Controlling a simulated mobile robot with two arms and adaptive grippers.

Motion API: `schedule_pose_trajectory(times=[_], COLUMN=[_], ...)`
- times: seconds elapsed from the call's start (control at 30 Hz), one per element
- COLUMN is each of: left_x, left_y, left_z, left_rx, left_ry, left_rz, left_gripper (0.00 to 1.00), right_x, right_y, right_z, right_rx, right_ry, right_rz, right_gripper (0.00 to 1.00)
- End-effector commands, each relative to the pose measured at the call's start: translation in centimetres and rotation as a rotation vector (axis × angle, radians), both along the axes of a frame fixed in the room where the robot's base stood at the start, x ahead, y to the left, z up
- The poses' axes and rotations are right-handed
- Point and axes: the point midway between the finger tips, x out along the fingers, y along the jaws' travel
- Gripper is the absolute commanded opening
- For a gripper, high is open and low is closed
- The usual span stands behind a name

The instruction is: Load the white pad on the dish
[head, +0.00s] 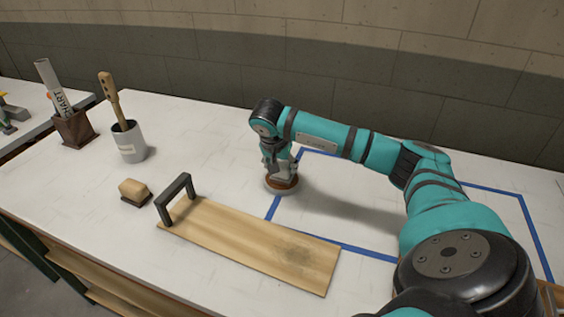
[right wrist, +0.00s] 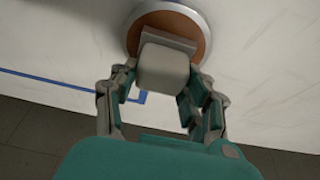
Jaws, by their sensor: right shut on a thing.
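The white pad (right wrist: 165,68) is a pale block between the fingers of my right gripper (right wrist: 160,88) in the right wrist view. My right gripper is shut on it and points down. The dish (right wrist: 205,14), round with a brown inside and a pale metallic rim, lies beyond the pad in that view. In the head view my right gripper (head: 278,170) is right over the dish (head: 281,186), at the left edge of the blue taped area. The gripper hides the pad there. I cannot tell whether the pad touches the dish. My left gripper is not in view.
A wooden board (head: 255,245) with a dark handle (head: 175,198) lies in front of the dish. To the left are a tan block (head: 134,189), a white cup (head: 129,145) with a wooden tool, and a brown holder (head: 75,130). The blue taped area (head: 372,255) looks clear.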

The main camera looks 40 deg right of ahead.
Motion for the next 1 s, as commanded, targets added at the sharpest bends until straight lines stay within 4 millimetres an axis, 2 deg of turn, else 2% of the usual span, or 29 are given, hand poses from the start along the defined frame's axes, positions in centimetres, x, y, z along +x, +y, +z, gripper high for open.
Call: schedule_pose_trajectory(times=[0.8, 1.0], left_x=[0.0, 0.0], left_y=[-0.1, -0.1], left_z=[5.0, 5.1], left_rx=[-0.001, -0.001], left_ry=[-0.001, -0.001], left_rz=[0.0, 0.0], left_gripper=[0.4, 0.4], right_x=[0.0, 0.0], right_y=[0.0, 0.0], right_z=[6.7, 6.9], right_rx=[0.0, 0.0], right_ry=[-0.002, -0.002], right_rz=[-0.001, -0.001], right_gripper=[0.21, 0.21])
